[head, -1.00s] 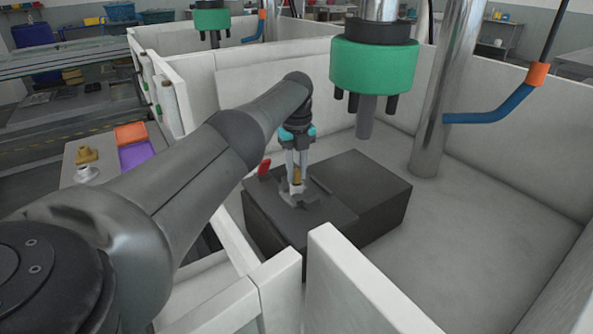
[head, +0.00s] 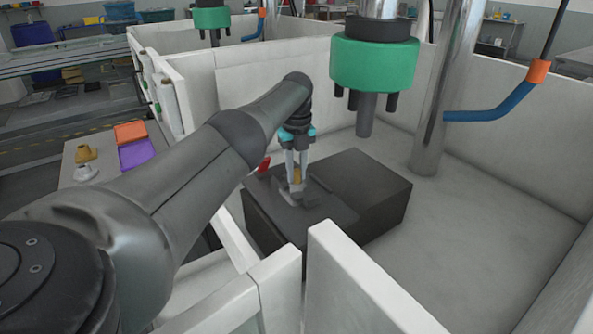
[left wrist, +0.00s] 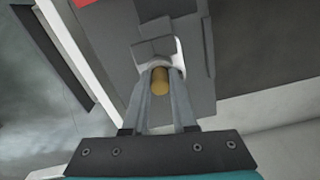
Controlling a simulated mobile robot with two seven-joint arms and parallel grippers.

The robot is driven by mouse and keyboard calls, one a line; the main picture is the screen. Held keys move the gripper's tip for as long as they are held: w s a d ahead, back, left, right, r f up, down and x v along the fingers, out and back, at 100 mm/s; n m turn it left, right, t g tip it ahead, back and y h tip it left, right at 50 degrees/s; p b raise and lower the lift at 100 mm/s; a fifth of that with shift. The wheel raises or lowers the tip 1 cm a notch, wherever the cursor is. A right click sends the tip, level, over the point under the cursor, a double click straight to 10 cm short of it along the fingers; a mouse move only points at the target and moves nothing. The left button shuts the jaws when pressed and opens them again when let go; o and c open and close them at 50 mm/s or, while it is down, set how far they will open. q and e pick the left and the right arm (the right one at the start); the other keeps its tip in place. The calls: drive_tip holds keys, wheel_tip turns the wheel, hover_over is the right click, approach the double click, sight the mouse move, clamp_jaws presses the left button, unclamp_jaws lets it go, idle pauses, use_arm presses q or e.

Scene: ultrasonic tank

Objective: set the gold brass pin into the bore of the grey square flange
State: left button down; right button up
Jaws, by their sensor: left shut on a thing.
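My left gripper (head: 297,181) is shut on the gold brass pin (left wrist: 160,86), whose rounded end shows between the fingers in the left wrist view. The pin also shows as a small gold patch in the head view (head: 297,173). The grey square flange (left wrist: 155,48) lies on the dark block (head: 375,192), close by the fingertips. The fingers and pin hide the bore, so I cannot tell whether the pin is in it or above it. My right gripper is not in view.
A red handle (head: 263,166) stands beside the flange. White tank walls (head: 365,285) surround the block. A green tool head (head: 374,65) hangs above and a steel column (head: 436,120) stands to the right. Orange (head: 130,133) and purple (head: 137,155) trays lie outside the tank.

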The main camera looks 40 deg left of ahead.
use_arm(q)
drive_tip(key=shift+c, duration=0.7)
unclamp_jaws()
drive_tip(key=shift+r+p, duration=3.3)
drive_tip(key=shift+r, duration=0.2)
